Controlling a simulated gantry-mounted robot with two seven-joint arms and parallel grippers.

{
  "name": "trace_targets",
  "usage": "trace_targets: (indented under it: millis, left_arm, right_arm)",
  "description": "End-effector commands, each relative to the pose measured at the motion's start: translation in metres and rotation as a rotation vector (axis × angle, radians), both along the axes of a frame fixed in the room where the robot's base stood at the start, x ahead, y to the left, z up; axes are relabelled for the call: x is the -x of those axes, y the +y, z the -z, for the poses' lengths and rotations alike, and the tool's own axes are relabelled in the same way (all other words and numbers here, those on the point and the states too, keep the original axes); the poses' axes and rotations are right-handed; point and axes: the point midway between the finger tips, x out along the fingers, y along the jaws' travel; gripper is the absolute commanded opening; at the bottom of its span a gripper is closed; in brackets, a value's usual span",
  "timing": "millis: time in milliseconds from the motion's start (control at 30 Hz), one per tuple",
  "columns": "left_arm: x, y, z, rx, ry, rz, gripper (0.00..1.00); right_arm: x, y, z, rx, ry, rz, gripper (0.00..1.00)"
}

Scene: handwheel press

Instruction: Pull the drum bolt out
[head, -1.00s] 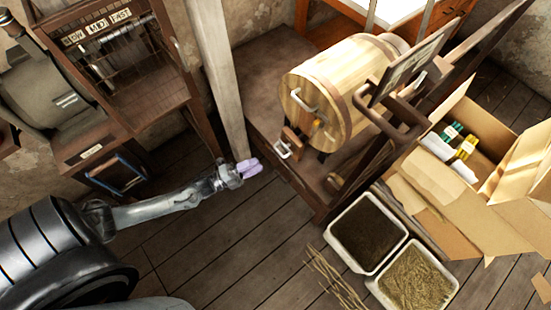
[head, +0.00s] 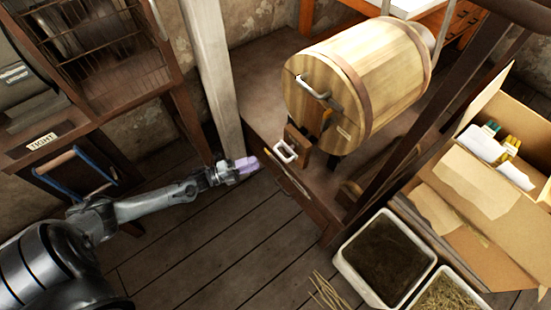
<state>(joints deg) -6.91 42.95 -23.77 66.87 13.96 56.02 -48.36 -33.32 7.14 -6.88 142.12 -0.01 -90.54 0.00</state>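A wooden drum (head: 385,75) lies on its side on a dark wooden stand (head: 262,85), its round end facing left. A grey bar handle (head: 314,89) is fixed to that end. Below the end is a brown wooden block (head: 298,139) with a pale metal loop (head: 285,152), which looks like the drum bolt's pull. My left gripper (head: 248,165) has lilac fingertips and is a short way left of the loop, apart from it in the picture. Its fingertips look close together; any gap is too small to tell. My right gripper is not in view.
A pale upright post (head: 212,75) stands just behind my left gripper. A dark beam (head: 425,125) slants past the drum's right side. An open cardboard box (head: 470,190) and white-rimmed bins (head: 345,268) stand at right. The plank floor (head: 225,245) in front is mostly clear.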

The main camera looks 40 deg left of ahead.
Motion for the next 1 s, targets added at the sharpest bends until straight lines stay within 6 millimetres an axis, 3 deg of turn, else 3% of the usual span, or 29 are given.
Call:
trace_targets:
  millis: [500, 1000]
  left_arm:
    - [-0.065, -0.042, -0.011, 0.002, -0.001, 0.000, 0.37]
    - [-0.079, -0.050, -0.015, 0.000, 0.001, 0.001, 0.37]
  right_arm:
    - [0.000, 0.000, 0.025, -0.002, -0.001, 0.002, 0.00]
    - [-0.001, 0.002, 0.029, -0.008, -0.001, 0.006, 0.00]
